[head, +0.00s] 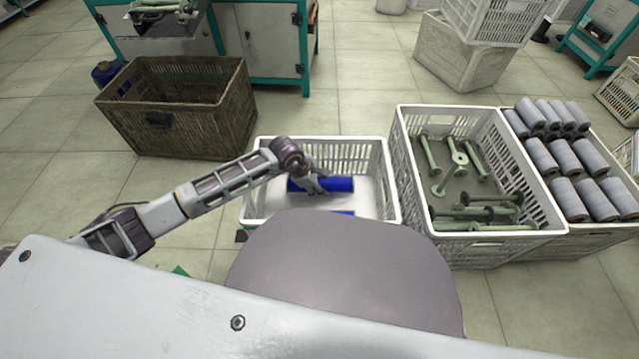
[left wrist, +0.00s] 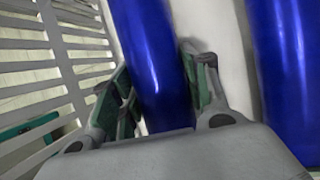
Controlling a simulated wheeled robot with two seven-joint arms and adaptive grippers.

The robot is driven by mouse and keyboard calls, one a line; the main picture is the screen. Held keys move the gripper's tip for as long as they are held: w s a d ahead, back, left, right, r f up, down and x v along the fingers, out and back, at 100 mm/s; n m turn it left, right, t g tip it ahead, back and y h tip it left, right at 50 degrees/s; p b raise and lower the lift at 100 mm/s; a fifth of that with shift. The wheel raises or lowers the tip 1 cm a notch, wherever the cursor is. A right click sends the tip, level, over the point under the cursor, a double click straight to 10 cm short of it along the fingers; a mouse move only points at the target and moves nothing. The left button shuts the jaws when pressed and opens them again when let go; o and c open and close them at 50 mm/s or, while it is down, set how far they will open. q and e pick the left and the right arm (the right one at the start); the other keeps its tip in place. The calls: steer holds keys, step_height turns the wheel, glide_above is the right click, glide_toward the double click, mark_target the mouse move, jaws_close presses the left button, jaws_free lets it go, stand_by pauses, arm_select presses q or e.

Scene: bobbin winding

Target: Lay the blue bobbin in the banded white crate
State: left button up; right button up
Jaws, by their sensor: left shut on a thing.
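A blue bobbin (head: 340,184) lies level inside a white slatted crate (head: 384,165) in the middle of the head view. My left gripper (head: 314,184) reaches into this crate from the left and is shut on that bobbin. In the left wrist view the held bobbin (left wrist: 150,60) runs between the two fingers, beside the slatted crate wall (left wrist: 50,70). A second blue bobbin (left wrist: 288,70) lies apart to its right; a bit of it (head: 343,212) shows in the head view. I cannot make out a band on the crate; its near side is mostly hidden. My right gripper is out of view.
A white crate (head: 403,150) of green bobbins stands close on the right, with a crate of grey rolls (head: 560,155) beyond it. A brown woven crate (head: 185,130) stands at the back left, before a teal-framed machine (head: 262,40). Floor is clear behind the middle crate.

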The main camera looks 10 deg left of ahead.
arm_select(q)
steer(key=o, duration=1.2)
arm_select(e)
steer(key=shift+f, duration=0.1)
arm_select(q)
steer(key=shift+r, duration=0.1)
steer(key=shift+r+p, duration=0.45)
steer(key=shift+r, duration=0.1)
steer(key=p+v, duration=0.4)
steer(key=v, duration=0.8)
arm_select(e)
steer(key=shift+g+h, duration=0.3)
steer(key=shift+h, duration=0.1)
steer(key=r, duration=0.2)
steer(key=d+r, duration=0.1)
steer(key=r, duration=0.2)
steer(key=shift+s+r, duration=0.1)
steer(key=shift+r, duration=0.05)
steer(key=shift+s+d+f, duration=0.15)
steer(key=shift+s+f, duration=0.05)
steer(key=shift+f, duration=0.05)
